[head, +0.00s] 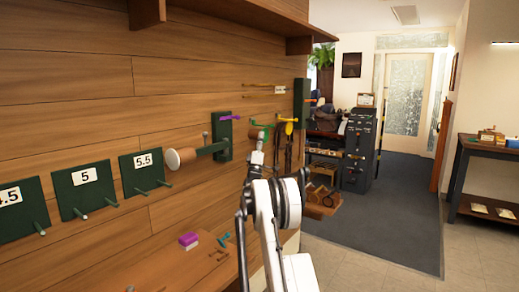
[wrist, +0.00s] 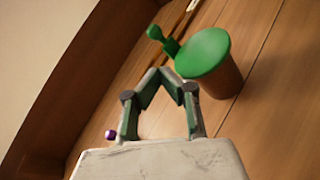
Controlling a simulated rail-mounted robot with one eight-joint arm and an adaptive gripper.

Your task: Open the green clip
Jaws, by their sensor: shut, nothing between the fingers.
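The green clip (head: 266,129) is on the wooden wall beside a small brown cylinder (head: 257,134) in the head view. In the wrist view a green round face (wrist: 203,53) caps the brown cylinder (wrist: 222,82), and a green knobbed piece (wrist: 160,38) sits at its upper left. I cannot tell from these which part of the clip moves. My gripper (wrist: 159,72) is shut and empty, its fingertips together just below and left of the green face. I cannot tell whether they touch it. In the head view my gripper (head: 257,146) is just under the cylinder, its fingers too small to make out.
A purple peg (head: 230,117) is left of the clip and a yellow piece (head: 287,120) right of it. Dark straps hang below. A green bracket (head: 221,137) holds a horizontal arm with a brown cylinder. Open floor is at right.

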